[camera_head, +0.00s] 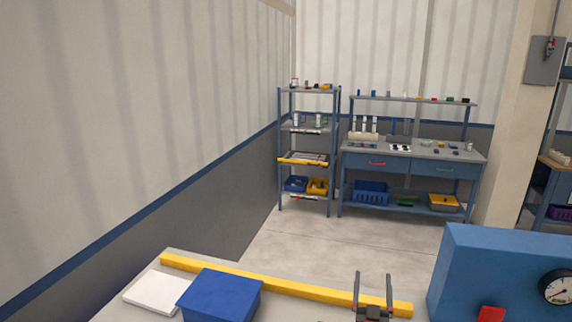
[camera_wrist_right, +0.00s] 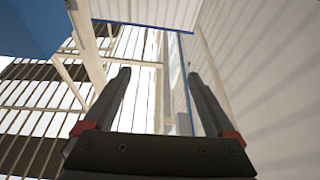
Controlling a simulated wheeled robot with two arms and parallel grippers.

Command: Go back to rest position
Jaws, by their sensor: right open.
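My right gripper (camera_head: 373,291) shows at the bottom of the head view, in front of the yellow bar along the table's far edge. Its two dark fingers point up, spread apart, with nothing between them. In the right wrist view the same gripper (camera_wrist_right: 158,92) is open and empty, with the wall and ceiling structure beyond its fingers. My left gripper is not in the head view. I see no pipe that I can make out for sure in either view.
A table (camera_head: 112,313) with a yellow bar (camera_head: 240,277), a blue box (camera_head: 220,295) and a white flat piece (camera_head: 156,291) lies at the bottom. A blue panel with a gauge (camera_head: 500,265) stands at right. Shelving (camera_head: 308,128) and a workbench (camera_head: 413,152) stand farther back, beyond open floor.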

